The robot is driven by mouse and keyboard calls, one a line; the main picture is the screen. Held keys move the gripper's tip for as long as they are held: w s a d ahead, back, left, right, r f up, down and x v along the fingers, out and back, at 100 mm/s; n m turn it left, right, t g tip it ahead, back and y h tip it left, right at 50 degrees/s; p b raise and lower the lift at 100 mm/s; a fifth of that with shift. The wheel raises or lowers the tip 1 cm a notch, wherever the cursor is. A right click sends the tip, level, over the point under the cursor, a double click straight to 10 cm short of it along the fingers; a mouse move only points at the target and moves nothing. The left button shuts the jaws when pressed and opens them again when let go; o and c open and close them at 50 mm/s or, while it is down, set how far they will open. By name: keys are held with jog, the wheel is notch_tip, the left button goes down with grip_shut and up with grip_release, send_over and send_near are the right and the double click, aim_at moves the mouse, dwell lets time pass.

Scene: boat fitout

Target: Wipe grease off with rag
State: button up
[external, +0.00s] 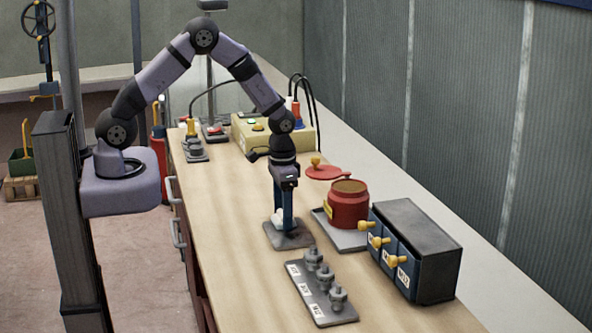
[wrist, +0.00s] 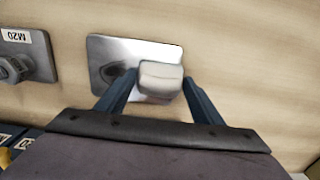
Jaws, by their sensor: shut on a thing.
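A white rag (external: 277,219) is held between the two blue fingers of my gripper (external: 283,224), low over a metal plate (external: 297,240) on the bench. In the wrist view the rag (wrist: 161,77) is a small pale block between the fingertips, over the lower middle of the shiny plate (wrist: 112,47). A dark grease smudge (wrist: 112,71) shows on the plate just left of the rag. The rag hides part of the plate. I cannot tell whether the rag touches it.
A rack of bolts (external: 308,299) lies in front of the plate; its M20 end (wrist: 27,57) shows in the wrist view. A red pot (external: 348,208) on a tray and a dark box with drawers (external: 428,242) stand right. A yellow control box (external: 288,132) stands behind. The bench's left side is clear.

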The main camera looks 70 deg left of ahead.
aim_at(293, 241)
jog(key=shift+d, duration=5.1)
notch_tip(293, 241, up, 3)
jog(key=shift+f+p, duration=0.1)
jog(key=shift+p, duration=0.9)
notch_tip(293, 241, up, 5)
jog(key=p, duration=0.4)
jog(key=shift+r, duration=0.2)
